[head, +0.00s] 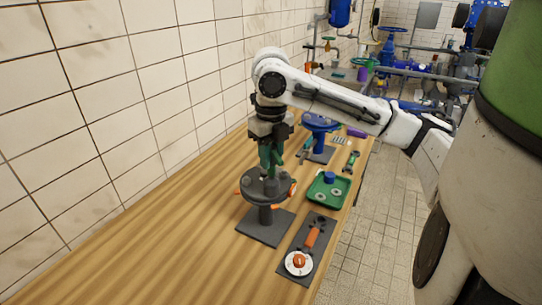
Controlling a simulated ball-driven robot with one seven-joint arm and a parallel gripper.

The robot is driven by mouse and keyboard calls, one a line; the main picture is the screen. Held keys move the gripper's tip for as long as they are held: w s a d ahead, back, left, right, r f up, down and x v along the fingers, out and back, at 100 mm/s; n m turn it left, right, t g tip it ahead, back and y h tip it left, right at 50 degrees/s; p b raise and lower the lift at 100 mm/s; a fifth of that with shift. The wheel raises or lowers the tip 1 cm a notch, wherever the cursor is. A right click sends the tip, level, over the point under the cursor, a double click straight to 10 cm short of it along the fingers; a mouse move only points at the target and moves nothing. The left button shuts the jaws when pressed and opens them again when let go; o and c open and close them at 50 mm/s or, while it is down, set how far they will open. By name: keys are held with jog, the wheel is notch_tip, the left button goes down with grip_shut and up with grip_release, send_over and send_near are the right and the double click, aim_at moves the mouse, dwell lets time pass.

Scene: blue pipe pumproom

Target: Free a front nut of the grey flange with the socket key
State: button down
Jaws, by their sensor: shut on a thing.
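The grey flange (267,188) is a round disc on a short post, standing on a dark square base plate (264,229) on the wooden bench. Orange parts show around its rim. My gripper (270,143) points down over the flange and is shut on a teal-green tool, which looks like the socket key (264,157). The key is roughly upright, with its lower end at or just above the flange top. I cannot tell whether it sits on a nut. The nuts are too small to make out clearly.
A green tray (315,194) with a blue part and rings is right of the flange. Nearer is a dark plate (322,256) with an orange-handled tool and a white dial (299,263). A blue flange (321,121) stands behind. The bench's left front is clear; a tiled wall borders it.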

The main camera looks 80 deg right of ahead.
jog(key=shift+r+p, duration=0.3)
jog(key=shift+r, duration=0.15)
jog(key=shift+r+p, duration=1.3)
jog(key=shift+r, duration=0.35)
